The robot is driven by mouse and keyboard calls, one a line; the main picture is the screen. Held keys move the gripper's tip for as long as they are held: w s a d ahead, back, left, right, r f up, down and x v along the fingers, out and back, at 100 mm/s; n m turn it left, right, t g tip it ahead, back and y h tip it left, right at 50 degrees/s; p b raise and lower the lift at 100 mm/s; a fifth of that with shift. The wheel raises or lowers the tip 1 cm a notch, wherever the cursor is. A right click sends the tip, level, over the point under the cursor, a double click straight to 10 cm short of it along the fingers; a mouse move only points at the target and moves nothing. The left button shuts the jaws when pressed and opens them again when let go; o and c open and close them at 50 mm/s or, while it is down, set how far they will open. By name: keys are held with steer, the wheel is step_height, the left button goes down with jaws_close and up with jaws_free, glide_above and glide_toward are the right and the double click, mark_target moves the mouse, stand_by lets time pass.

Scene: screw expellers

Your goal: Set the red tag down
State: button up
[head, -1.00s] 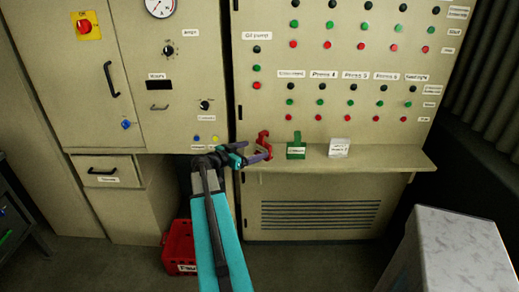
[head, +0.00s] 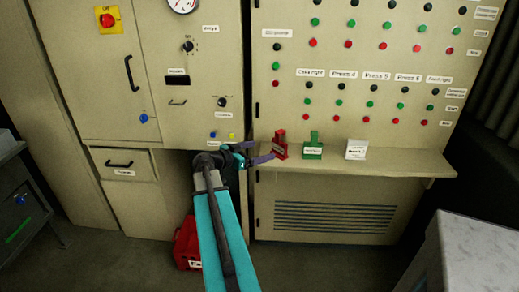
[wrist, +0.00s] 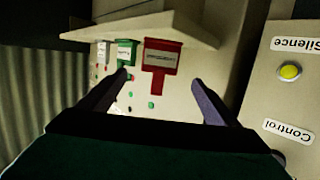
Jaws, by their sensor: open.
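The red tag (head: 280,145) stands upright on the shelf at its left end, beside the green tag (head: 313,147). In the wrist view, which is upside down, the red tag (wrist: 161,60) shows ahead, between the directions of my two fingers. My gripper (head: 262,153) is open and empty, just left of the red tag in the head view. In the wrist view my gripper (wrist: 160,80) has its fingers spread wide, with a gap on each side of the tag.
The shelf (head: 400,163) runs along the control panel, with a white tag (head: 356,149) right of the green one. Rows of buttons sit above it. A red box (head: 187,246) is on the floor, and a pale block (head: 475,260) stands at right.

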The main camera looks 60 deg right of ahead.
steer(key=w+a+f+n+t+y, duration=0.1)
steer(key=w+a+f+n+y, duration=0.2)
steer(key=a+f, duration=0.7)
steer(key=w+a+f+n+t+y, duration=0.1)
steer(key=w+a+f+n+y, duration=0.3)
steer(key=a+f, duration=0.65)
steer(key=w+a+f+n+t, duration=0.1)
steer(key=w+a+f+n, duration=0.3)
steer(key=a+f, duration=0.65)
steer(key=s+a+f+n+y, duration=0.25)
steer(key=a+f, duration=0.25)
steer(key=a, duration=0.3)
steer(key=s+a+f+n+y, duration=0.1)
steer(key=s+a+f+n, duration=0.2)
steer(key=a+f, duration=0.35)
steer(key=s+a+f+n+g+y, duration=0.1)
steer(key=s+a+f+n, duration=0.1)
steer(key=s+a, duration=0.4)
steer(key=s+a+f+n+g+y, duration=0.1)
steer(key=s+a, duration=0.5)
steer(key=a, duration=0.8)
step_height(320, 180, down, 3)
steer(key=n+y, duration=0.1)
steer(key=n, duration=0.2)
steer(key=shift+a+r+g, duration=0.15)
steer(key=shift+a+g, duration=0.15)
steer(key=shift+a, duration=0.05)
steer(key=shift+s+y, duration=0.1)
steer(key=shift+y, duration=0.15)
